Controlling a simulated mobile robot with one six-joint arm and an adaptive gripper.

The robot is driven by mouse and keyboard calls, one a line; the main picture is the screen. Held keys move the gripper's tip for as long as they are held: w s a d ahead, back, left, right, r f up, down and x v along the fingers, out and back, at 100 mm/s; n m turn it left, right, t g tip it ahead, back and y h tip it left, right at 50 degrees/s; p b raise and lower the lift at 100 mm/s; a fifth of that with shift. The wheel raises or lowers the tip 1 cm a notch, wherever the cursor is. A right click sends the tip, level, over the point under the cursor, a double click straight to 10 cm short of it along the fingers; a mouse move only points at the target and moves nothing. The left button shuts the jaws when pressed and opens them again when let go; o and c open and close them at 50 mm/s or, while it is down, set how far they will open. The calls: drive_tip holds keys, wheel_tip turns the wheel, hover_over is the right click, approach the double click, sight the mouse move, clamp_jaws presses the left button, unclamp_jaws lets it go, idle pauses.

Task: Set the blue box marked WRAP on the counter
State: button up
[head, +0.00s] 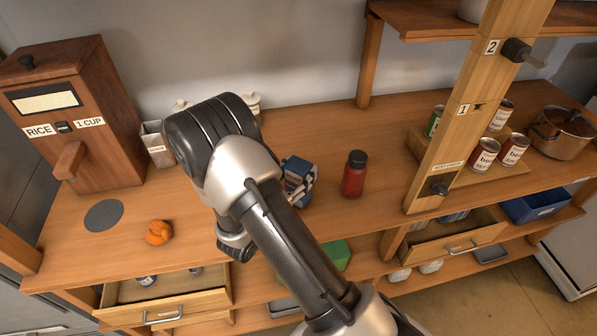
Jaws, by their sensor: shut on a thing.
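A blue box (298,168) shows just right of my arm, at the middle of the wooden counter (400,150). Its marking is too small to read. My gripper (303,187) is at the box and shut on it; my forearm hides most of the gripper and the left part of the box. The box is at or just above the counter top; I cannot tell whether it touches.
A red bottle (354,174) stands close to the right of the box. A wooden post (462,130) rises farther right, before several cans (484,154) and a pot (561,135). An orange lump (159,232) and a rice dispenser (75,110) are left. Two drawers stand open below.

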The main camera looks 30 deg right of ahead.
drive_tip(key=o, duration=1.2)
drive_tip(key=shift+a+r, duration=0.15)
drive_tip(key=p+v, duration=0.1)
drive_tip(key=v, duration=1)
drive_tip(key=s+d+r+m+g+y, duration=0.55)
drive_tip(key=s+r+m+g, duration=0.55)
drive_tip(key=s+m, duration=0.25)
drive_tip(key=s+a+r+m+t+y, duration=0.6)
drive_tip(key=a+r+m+t+y, duration=0.1)
drive_tip(key=a+r+m+y, duration=0.1)
drive_tip(key=shift+s+a+r+m+y, duration=0.2)
drive_tip(key=shift+s+a+m+y, duration=0.2)
drive_tip(key=shift+a+m+y, duration=0.65)
